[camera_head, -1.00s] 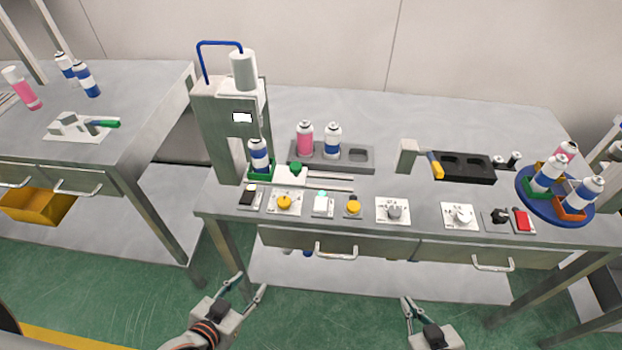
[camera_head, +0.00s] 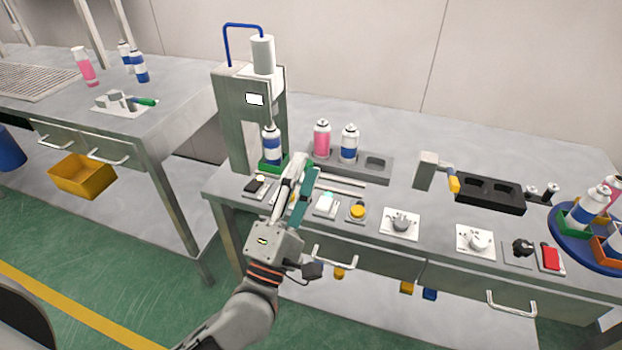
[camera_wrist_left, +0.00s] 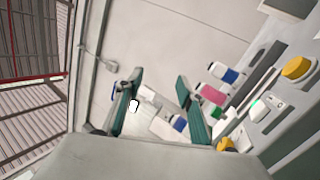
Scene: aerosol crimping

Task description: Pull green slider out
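The green slider (camera_head: 264,166) sits at the foot of the crimping press (camera_head: 243,125) in the head view. A blue-and-white can (camera_head: 271,146) stands upright on it. Its green knob, seen earlier, is now hidden behind my left gripper. My left gripper (camera_head: 303,170) is over the front of the press station, just right of the slider, with its fingers apart. In the left wrist view the two fingers (camera_wrist_left: 160,92) are spread, with the press and the blue-and-white can (camera_wrist_left: 179,123) beyond them. I cannot tell whether a finger touches the slider. My right gripper is out of view.
A grey rack (camera_head: 377,176) holds a pink can (camera_head: 322,138) and a blue can (camera_head: 349,143) right of the press. A yellow button (camera_head: 357,210) and dials line the front edge. A black tray (camera_head: 487,197) and blue turntable (camera_head: 566,234) stand further right.

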